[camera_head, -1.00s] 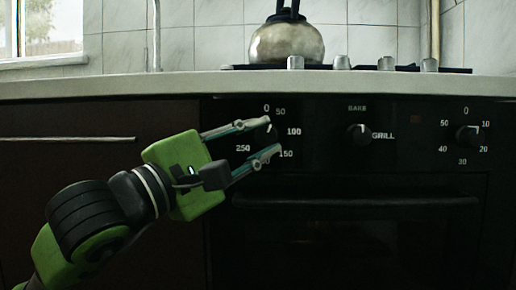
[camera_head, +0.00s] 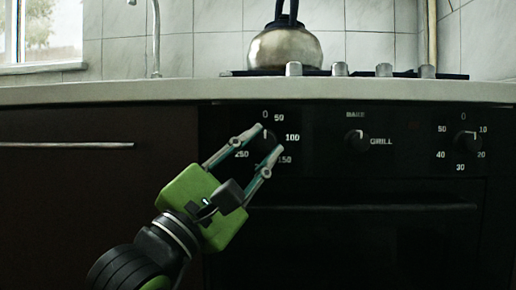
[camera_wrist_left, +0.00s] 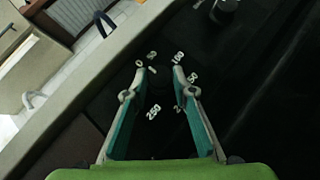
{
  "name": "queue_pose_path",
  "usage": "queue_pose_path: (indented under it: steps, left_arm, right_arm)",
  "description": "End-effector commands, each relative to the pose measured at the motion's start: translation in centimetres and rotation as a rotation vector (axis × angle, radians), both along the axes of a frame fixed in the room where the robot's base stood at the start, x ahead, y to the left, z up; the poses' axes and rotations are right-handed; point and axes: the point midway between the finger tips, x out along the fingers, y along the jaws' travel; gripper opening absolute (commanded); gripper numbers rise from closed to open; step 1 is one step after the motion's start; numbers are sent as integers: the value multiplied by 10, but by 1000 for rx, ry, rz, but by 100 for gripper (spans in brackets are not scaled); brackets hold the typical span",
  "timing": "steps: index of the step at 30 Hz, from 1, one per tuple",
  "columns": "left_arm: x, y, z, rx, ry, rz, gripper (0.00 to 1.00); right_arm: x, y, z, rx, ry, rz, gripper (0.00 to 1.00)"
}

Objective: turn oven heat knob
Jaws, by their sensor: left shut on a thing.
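The oven heat knob (camera_head: 266,138) is a dark round knob on the black oven panel, inside a ring of white numbers from 0 to 250. My left gripper (camera_head: 268,140) reaches up to it from the lower left and is shut on it, one fingertip at its upper left and the other at its lower right. In the left wrist view the knob (camera_wrist_left: 159,88) is dark between the two fingers of the gripper (camera_wrist_left: 157,72). The fingers and the dark surface make its exact turn hard to read. My right gripper is not in view.
A bake/grill knob (camera_head: 357,140) and a timer knob (camera_head: 466,140) sit further right on the panel. The oven door handle (camera_head: 365,208) runs below. The pale countertop edge (camera_head: 160,93) is above, with a metal kettle (camera_head: 286,47) on the hob.

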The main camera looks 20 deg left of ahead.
Motion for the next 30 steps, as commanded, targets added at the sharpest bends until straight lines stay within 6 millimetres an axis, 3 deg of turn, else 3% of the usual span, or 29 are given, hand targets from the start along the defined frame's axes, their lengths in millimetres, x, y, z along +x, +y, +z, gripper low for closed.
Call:
queue_pose_path:
  steps: [16, 17, 18, 30]
  left_arm:
    - [1, 1, 1, -14, -3, 3, 3]
    - [1, 1, 1, -14, -3, 3, 32]
    - [1, 1, 1, -14, -3, 3, 41]
    - [0, 0, 1, -12, -4, 1, 41]
  right_arm:
    - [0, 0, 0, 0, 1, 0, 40]
    - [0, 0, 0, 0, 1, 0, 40]
    - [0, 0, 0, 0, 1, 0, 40]
    - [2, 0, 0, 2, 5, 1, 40]
